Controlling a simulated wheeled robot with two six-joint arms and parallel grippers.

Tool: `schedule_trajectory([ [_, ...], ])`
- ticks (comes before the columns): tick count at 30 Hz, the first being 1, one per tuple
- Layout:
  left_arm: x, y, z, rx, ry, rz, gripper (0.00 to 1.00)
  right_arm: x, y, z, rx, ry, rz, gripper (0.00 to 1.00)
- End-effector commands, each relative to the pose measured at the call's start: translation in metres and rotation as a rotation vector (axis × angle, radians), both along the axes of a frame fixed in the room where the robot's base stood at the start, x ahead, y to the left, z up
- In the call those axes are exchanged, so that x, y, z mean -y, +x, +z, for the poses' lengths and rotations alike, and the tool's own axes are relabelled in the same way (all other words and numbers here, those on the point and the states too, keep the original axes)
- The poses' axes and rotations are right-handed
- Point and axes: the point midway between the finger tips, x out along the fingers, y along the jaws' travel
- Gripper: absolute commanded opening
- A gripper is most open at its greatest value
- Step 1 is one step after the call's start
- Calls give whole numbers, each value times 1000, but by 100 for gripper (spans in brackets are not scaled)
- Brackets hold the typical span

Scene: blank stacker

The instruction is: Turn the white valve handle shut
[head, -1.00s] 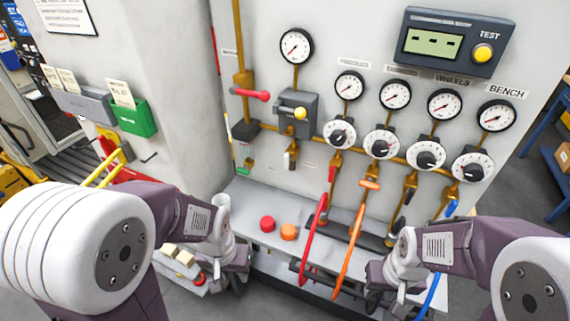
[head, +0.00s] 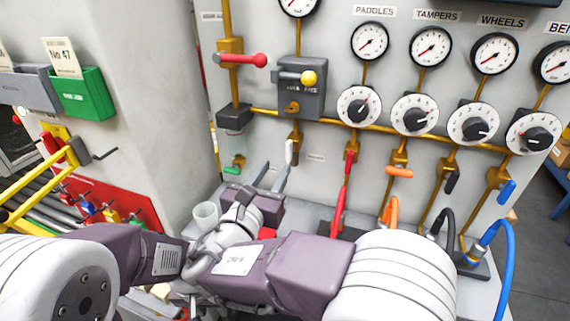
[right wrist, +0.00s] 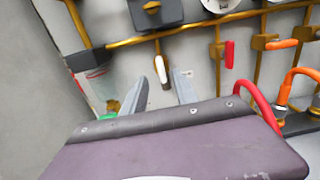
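The white valve handle (head: 289,151) hangs down below a brass fitting on the grey panel. It also shows in the right wrist view (right wrist: 160,69). My right gripper (head: 274,170) is open and points at the panel just below the handle. In the right wrist view its two fingers (right wrist: 159,78) are spread, with the handle's lower part seen between them. I see no clear contact. My left arm comes in from the left. Its gripper is mostly hidden behind my right arm, so its fingers cannot be made out.
A red-handled lever (head: 243,59) and a grey box with a yellow knob (head: 309,78) are above.

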Motion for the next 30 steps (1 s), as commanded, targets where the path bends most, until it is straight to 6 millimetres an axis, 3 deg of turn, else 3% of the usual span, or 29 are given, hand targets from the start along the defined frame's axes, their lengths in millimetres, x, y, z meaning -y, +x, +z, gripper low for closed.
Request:
schedule_trajectory([
  [5,0,0,1,1,0,0,36,5,12,1,-3,2,-5,35],
  [15,0,0,-4,1,0,0,36,26,75,1,-2,3,-5,35],
  [26,0,0,-4,1,0,0,36,30,87,2,-3,2,-3,35],
  [27,0,0,-4,1,0,0,36,30,87,2,-3,2,-3,32],
  [30,0,0,-4,1,0,0,36,30,87,2,-3,2,-3,4],
])
